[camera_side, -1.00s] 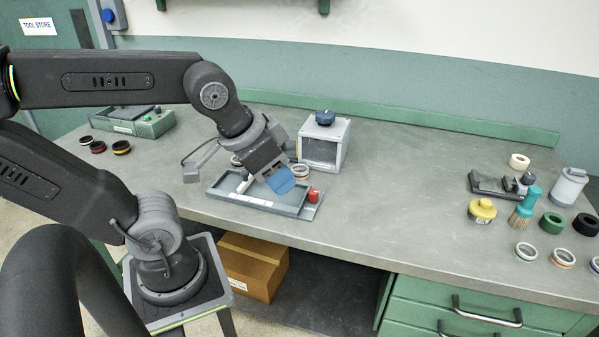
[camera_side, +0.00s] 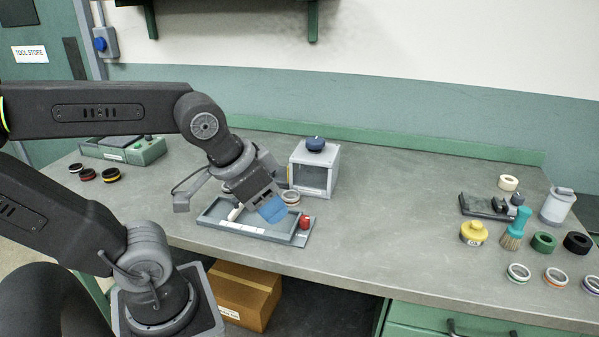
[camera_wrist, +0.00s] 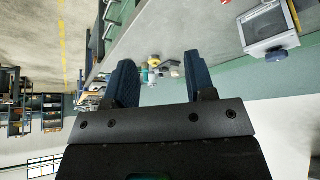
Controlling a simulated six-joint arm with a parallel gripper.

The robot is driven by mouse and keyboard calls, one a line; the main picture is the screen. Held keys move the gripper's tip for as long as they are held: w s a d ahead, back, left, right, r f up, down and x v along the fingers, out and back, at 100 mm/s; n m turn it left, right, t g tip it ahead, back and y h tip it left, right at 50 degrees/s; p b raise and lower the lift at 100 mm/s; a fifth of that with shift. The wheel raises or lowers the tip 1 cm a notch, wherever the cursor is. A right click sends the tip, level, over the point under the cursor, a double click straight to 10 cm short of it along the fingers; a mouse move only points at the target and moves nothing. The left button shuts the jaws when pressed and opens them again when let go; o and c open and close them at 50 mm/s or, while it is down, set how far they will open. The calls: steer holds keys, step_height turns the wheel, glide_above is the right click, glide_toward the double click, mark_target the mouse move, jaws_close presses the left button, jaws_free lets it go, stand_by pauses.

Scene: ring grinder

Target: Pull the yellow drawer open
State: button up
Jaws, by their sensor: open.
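No yellow drawer can be made out in either view. Green drawer fronts (camera_side: 415,316) show under the bench at the bottom of the side view, mostly cut off by the frame edge, with part of a dark handle. My gripper (camera_side: 271,209) has blue fingers and hangs over the grey tray, well left of and above the drawer fronts. In the wrist view my gripper (camera_wrist: 162,82) is open, its two blue fingers apart with nothing held between them.
The grey tray (camera_side: 208,222) with a red knob (camera_side: 305,222) lies below my gripper. A grey box with a blue knob (camera_side: 315,165) stands behind it. A yellow pot (camera_side: 473,233), brush (camera_side: 515,230) and several rings are at right. The bench's middle is clear.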

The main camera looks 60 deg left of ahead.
steer(key=w+a+r+n+g, duration=0.2)
steer(key=w+a+r, duration=0.2)
steer(key=w+a, duration=0.35)
steer(key=w+a+f+n+g, duration=0.1)
steer(key=w+a, duration=0.4)
steer(key=a, duration=0.4)
steer(key=w+a+f+n+g, duration=0.15)
steer(key=w+a, duration=0.35)
steer(key=a, duration=0.5)
steer(key=a+f+n+g, duration=0.15)
steer(key=a+f, duration=0.45)
steer(key=a, duration=0.7)
steer(key=f, duration=1.3)
steer(key=shift+d, duration=0.35)
jaws_close()
